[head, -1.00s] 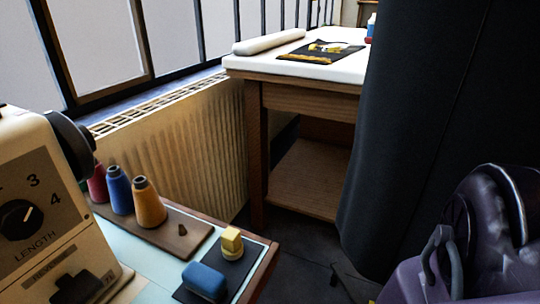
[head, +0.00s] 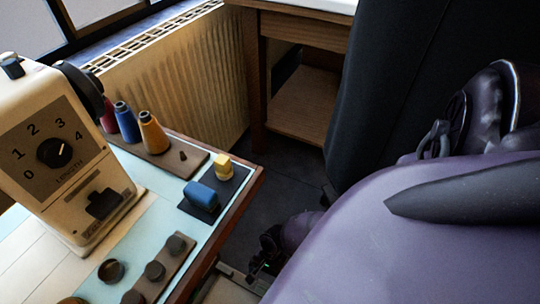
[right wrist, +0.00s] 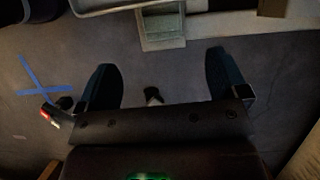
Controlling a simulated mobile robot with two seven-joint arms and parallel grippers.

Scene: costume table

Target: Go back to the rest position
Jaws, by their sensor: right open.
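My right arm comes in from the right of the head view, purple and large. My right gripper (head: 268,258) is partly seen beyond the arm, low beside the right edge of the sewing table (head: 240,215). In the right wrist view my right gripper (right wrist: 162,80) has its two dark fingers spread wide apart. Nothing is held between them; grey floor (right wrist: 180,78) shows there. My left gripper is not in the head view.
A dark curtain (head: 395,90) hangs at the right. A blue tape cross (right wrist: 42,80) marks the floor.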

